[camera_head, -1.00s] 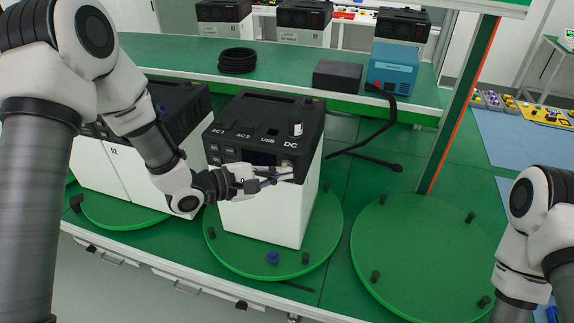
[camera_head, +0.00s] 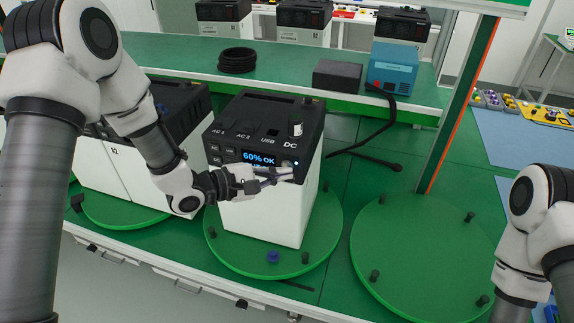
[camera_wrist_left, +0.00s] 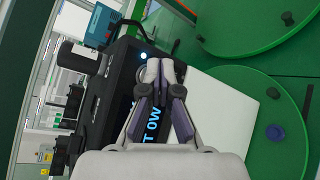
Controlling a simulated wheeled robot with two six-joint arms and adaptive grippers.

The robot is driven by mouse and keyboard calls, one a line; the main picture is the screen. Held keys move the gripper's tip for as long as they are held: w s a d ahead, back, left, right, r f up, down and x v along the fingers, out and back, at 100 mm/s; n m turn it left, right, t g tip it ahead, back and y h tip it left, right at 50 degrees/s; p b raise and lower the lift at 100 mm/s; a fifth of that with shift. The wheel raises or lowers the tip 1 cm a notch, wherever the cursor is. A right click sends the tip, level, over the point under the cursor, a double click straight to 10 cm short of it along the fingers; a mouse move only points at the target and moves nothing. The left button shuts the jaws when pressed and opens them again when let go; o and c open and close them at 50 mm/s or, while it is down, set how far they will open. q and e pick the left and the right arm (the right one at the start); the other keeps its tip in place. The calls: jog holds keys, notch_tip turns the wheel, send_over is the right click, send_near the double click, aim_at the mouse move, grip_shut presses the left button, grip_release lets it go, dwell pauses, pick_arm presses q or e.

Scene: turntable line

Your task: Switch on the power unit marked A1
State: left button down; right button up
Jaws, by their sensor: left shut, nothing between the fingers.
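The power unit (camera_head: 270,215), a white box with a black top, stands on the middle green turntable (camera_head: 232,257). I cannot read an A1 mark on it. Its front display (camera_head: 259,158) is lit blue and reads "60% OK", and a small white light glows beside it. My left gripper (camera_head: 287,175) is shut and empty, its fingertips at the right end of the front panel, just below the light. In the left wrist view the closed fingertips (camera_wrist_left: 160,72) are against or just before the black panel; contact is unclear. My right gripper is out of view.
A second power unit (camera_head: 140,180) stands on the left turntable. The right turntable (camera_head: 420,245) is empty apart from its pegs. On the shelf behind are a black cable coil (camera_head: 238,60), a black box (camera_head: 337,75) and a blue device (camera_head: 393,68). A black cable (camera_head: 385,133) hangs down.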

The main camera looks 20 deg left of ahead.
pick_arm(q)
jog(key=shift+s, duration=0.5)
jog(key=shift+s, duration=0.1)
jog(key=s, duration=0.4)
jog(key=shift+s+a+p, duration=0.1)
jog(key=shift+s+p, duration=0.3)
dwell(0.3)
